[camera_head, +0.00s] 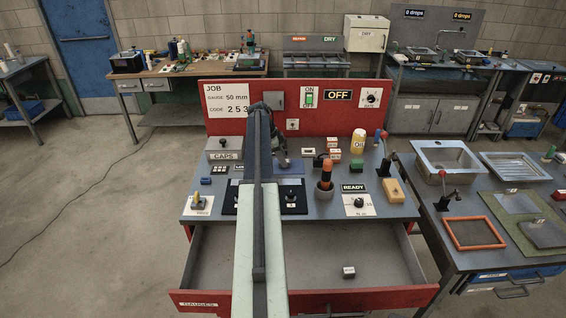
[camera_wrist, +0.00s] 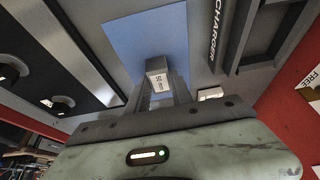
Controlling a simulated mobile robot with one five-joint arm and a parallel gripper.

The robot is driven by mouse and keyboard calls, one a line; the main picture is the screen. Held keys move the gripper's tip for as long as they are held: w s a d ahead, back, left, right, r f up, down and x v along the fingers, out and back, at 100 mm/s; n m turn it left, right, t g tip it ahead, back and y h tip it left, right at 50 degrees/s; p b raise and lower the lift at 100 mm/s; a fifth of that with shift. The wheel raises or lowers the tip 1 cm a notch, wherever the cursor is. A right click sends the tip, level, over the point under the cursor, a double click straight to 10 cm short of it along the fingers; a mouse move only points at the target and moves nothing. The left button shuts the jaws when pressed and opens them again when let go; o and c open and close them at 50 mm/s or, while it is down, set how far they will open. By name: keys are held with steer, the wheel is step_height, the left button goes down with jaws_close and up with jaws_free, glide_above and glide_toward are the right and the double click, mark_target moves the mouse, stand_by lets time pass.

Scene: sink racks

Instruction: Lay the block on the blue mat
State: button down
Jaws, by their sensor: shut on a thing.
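The block (camera_wrist: 157,72), grey with a white printed label, is between the fingers of my gripper (camera_wrist: 162,88) in the wrist view. My gripper is shut on it. The blue mat (camera_wrist: 135,35) lies just beyond the block in that view, and the block overlaps its near edge. I cannot tell whether the block touches the mat. In the head view the blue mat (camera_head: 291,166) is a blue patch on the workbench, partly hidden by my arm. My gripper (camera_head: 281,158) shows there over the mat, and the block in it is hard to make out.
A dark charger (camera_wrist: 222,35) stands right of the mat. Black dial panels (camera_head: 292,200) are in front of it. A cup with an orange-handled tool (camera_head: 325,180) stands to the right. An open drawer (camera_head: 220,270) holds a small labelled block (camera_head: 348,272). A red back panel (camera_head: 230,125) rises behind.

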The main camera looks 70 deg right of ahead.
steer(key=shift+f, duration=0.2)
steer(key=c, duration=1.1)
jaws_free()
steer(key=shift+r, duration=0.1)
steer(key=shift+r, duration=0.3)
steer(key=p+v, duration=1.1)
steer(key=shift+w+a+r, duration=0.1)
steer(key=shift+w+r, duration=0.1)
steer(key=shift+r, duration=0.1)
